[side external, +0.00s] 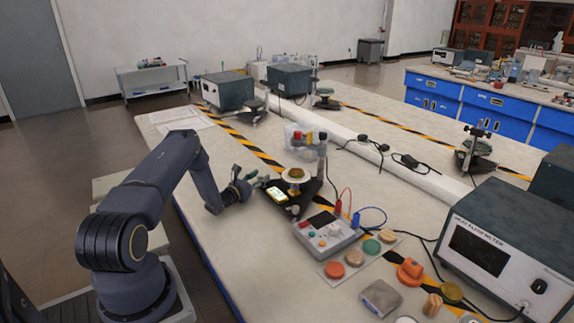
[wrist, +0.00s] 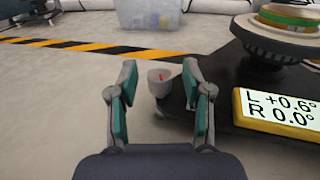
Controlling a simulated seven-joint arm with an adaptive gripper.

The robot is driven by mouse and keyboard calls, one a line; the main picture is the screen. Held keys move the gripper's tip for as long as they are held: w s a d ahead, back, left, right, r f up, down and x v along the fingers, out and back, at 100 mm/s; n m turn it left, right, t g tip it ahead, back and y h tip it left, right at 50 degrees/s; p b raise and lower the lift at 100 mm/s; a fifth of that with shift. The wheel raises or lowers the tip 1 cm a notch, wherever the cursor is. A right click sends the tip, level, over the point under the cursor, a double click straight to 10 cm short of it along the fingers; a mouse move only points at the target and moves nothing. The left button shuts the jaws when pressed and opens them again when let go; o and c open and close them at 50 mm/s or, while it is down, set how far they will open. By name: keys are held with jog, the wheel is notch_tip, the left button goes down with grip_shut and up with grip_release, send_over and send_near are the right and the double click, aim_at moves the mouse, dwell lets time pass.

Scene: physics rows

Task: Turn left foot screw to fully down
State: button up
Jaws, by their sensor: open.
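The left foot screw (wrist: 158,88) is a small grey knob with a red mark on top, at the left corner of a black base plate (wrist: 225,90) in the wrist view. My gripper (wrist: 159,70) is open, with its teal-padded fingers on either side of the knob in the picture. I see gaps on both sides; whether the fingertips are level with the knob is unclear. A yellow-framed display (wrist: 278,108) on the plate reads L +0.6° and R 0.0°. In the side view my gripper (side external: 250,178) is at the left of the plate, and the knob cannot be made out.
A round stage (wrist: 275,35) stands on the plate. A clear bin (wrist: 149,14) lies beyond a yellow-black tape strip (wrist: 90,47). In the side view a control box (side external: 327,232) with cables stands in front of the plate. Bare table shows left of the plate.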

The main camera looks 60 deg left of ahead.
jog(key=shift+w+a, duration=0.1)
jog(key=shift+w, duration=0.2)
grip_shut()
